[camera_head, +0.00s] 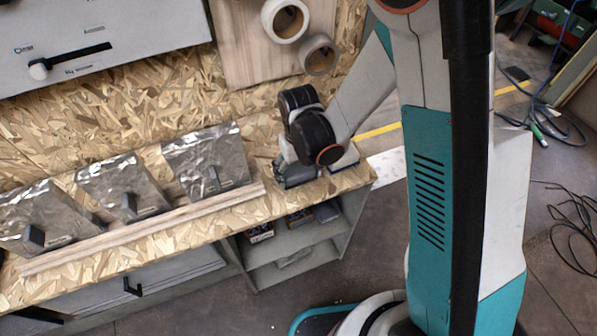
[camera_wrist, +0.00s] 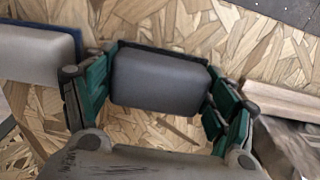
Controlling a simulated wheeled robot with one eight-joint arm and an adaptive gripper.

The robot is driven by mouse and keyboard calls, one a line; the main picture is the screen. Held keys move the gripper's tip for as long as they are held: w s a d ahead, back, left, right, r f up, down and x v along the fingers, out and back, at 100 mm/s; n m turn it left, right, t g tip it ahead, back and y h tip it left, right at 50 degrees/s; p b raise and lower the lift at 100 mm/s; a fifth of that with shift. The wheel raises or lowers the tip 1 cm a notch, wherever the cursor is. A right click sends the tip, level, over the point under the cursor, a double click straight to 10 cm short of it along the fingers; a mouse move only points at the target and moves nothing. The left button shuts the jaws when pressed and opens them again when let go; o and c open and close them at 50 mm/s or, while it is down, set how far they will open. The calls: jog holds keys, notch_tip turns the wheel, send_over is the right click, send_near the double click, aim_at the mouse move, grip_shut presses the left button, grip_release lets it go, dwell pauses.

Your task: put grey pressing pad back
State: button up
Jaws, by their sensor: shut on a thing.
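In the wrist view, the grey pressing pad (camera_wrist: 158,82) is a rounded dark grey block with a dark edge along its far side. It sits between the green-lined fingers of my gripper (camera_wrist: 160,98), which are shut on it from both sides. The OSB worktop lies below it; I cannot tell whether the pad touches it. In the head view, my gripper (camera_head: 296,174) is at the right end of the workbench, and the pad is mostly hidden by my wrist there.
A pale block with a blue edge (camera_wrist: 40,55) lies left of my gripper in the wrist view. Foil-covered panels (camera_head: 205,160) with dark handles stand along the bench (camera_head: 150,232), behind a wooden strip (camera_head: 150,225). Tape rolls (camera_head: 285,20) hang on the back board. Open shelves (camera_head: 290,245) are below.

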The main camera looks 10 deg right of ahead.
aim_at(298, 169)
jog(key=shift+f, duration=0.15)
jog(key=o, duration=1.2)
notch_tip(298, 169, up, 12)
jog(key=p, duration=0.4)
jog(key=shift+r, duration=0.2)
